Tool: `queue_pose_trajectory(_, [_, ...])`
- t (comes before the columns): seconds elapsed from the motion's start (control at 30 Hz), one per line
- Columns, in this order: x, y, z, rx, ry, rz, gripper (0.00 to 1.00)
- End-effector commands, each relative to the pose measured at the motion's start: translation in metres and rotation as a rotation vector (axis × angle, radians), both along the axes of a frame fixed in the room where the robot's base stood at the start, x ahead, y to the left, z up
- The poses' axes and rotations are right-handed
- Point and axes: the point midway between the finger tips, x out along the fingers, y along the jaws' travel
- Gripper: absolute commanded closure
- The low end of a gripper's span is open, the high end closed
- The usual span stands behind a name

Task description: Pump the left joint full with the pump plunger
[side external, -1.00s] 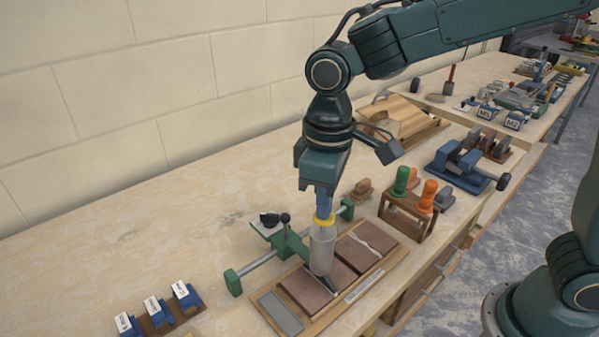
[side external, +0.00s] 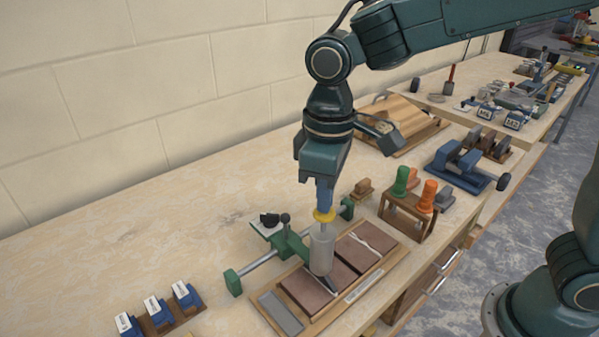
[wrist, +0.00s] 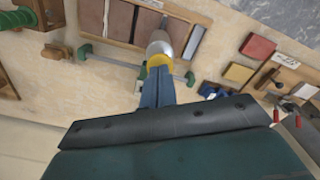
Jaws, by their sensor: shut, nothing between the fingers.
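The pump is a grey cylinder (side external: 322,252) standing upright over the tile board, with a dark nozzle (side external: 330,284) pointing down at the brown tiles (side external: 307,290). Its plunger has a yellow cap (side external: 324,215), with a short rod visible between cap and cylinder. My gripper (side external: 324,207) is shut, its blue fingertips directly above the cap, apparently touching it. In the wrist view the fingers (wrist: 157,72) meet at the yellow cap (wrist: 159,58), in front of the grey cylinder (wrist: 160,42). The left joint is largely hidden by the nozzle; its fill cannot be told.
A green clamp with a bar (side external: 288,243) stands close behind the pump. A rack with green and orange handles (side external: 408,212) stands to the right. Small labelled blue blocks (side external: 157,309) sit at front left.

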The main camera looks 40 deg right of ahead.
Motion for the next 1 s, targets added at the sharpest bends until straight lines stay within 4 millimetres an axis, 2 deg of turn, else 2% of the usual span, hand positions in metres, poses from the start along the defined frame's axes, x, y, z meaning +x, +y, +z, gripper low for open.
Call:
queue_pose_trajectory(0.47, [0.000, 0.000, 0.004, 0.000, -0.001, 0.000, 1.00])
queue_pose_trajectory(1.0, [0.001, 0.000, 0.040, 0.001, -0.003, 0.000, 1.00])
